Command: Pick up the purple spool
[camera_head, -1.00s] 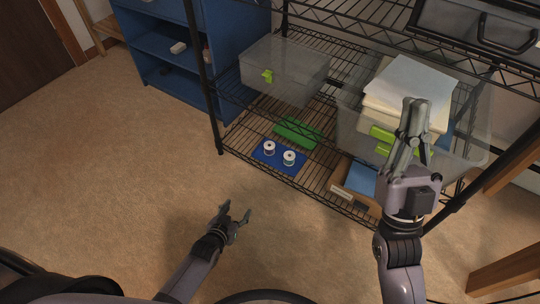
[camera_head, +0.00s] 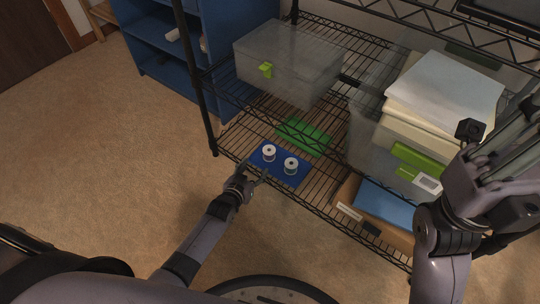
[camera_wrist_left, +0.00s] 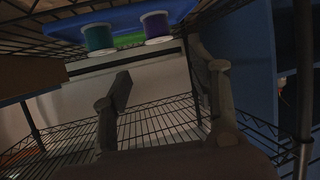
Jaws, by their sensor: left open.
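Two spools with white rims stand on a blue mat (camera_head: 284,178) on the low wire shelf. The left wrist view, which appears upside down, shows a purple spool (camera_wrist_left: 156,26) and a green spool (camera_wrist_left: 98,38). The purple one matches the left spool (camera_head: 269,152) in the head view, where its colour is hidden. The other spool (camera_head: 291,166) stands to its right. My left gripper (camera_head: 253,172) is open and empty at the mat's front edge, just short of the spools. The left wrist view shows its spread fingers (camera_wrist_left: 160,62). My right gripper (camera_head: 505,150) is at the right, partly cut off.
A green flat item (camera_head: 305,137) lies behind the mat. A clear bin with a green latch (camera_head: 288,62) sits on the shelf above. Papers (camera_head: 445,90), a box with blue contents (camera_head: 385,204) and a dark shelf post (camera_head: 195,80) are nearby. Open floor lies left.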

